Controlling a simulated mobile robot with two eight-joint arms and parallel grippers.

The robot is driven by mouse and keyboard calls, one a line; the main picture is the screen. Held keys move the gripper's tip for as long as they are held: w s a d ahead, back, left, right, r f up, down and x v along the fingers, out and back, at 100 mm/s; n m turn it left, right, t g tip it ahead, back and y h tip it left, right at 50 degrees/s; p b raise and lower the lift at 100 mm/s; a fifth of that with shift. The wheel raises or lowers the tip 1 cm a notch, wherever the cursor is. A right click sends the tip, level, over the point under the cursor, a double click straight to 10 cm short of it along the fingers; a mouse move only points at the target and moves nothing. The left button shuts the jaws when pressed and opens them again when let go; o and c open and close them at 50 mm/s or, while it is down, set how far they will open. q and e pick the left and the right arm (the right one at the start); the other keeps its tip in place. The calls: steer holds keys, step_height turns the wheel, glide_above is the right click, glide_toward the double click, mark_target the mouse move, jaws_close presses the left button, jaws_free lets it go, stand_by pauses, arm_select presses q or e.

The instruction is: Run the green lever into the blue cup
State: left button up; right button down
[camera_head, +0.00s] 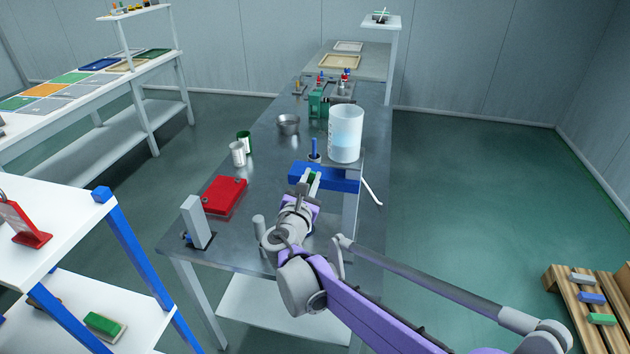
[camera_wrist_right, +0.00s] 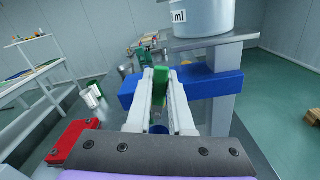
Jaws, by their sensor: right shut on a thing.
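My right gripper (camera_head: 311,179) is in front of the blue bar (camera_head: 338,178). It is shut on the green lever (camera_wrist_right: 160,76), which shows between the fingertips in the right wrist view. In the head view only a small part of the green lever (camera_head: 312,175) shows. A small blue round thing, perhaps the blue cup (camera_wrist_right: 158,129), shows low between the fingers in the wrist view, mostly hidden; I cannot tell its shape. My left gripper is not in view.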

steer(key=shift+w+a+r+n, duration=0.1)
steer(key=shift+a+n, duration=0.2)
steer(key=shift+n, duration=0.5)
steer(key=shift+w+a+n, duration=0.1)
steer(key=shift+a+n, duration=0.2)
steer(key=shift+n, duration=0.5)
steer(key=c, duration=0.8)
jaws_free()
steer(key=b+v, duration=0.1)
steer(key=v, duration=1)
